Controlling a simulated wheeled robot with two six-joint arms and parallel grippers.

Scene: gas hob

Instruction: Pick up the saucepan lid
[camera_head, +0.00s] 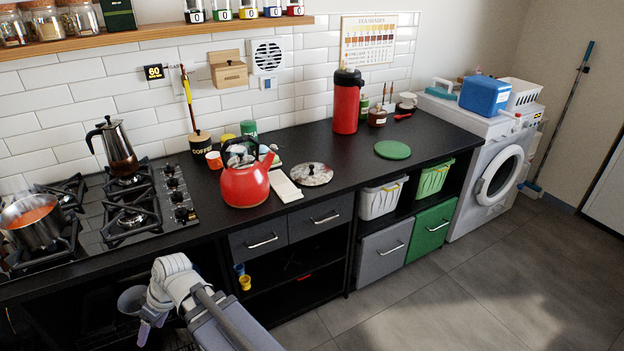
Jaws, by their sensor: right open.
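A round, shiny lid with a dark knob (311,174) lies flat on the black counter, right of the red kettle. A steel saucepan (37,232) with red sauce in it stands uncovered on the hob at the far left. My right gripper (140,318) is in front of the counter, below its top, at the lower left of the view. It is open, with nothing visible between its fingers, and is well apart from the lid. My left gripper does not show.
A red kettle (245,184) and a white pad (285,186) stand close left of the lid. A green disc (392,150) and a red flask (346,104) are farther right. A moka pot (118,150) stands on the hob. Bare counter lies in front of the lid.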

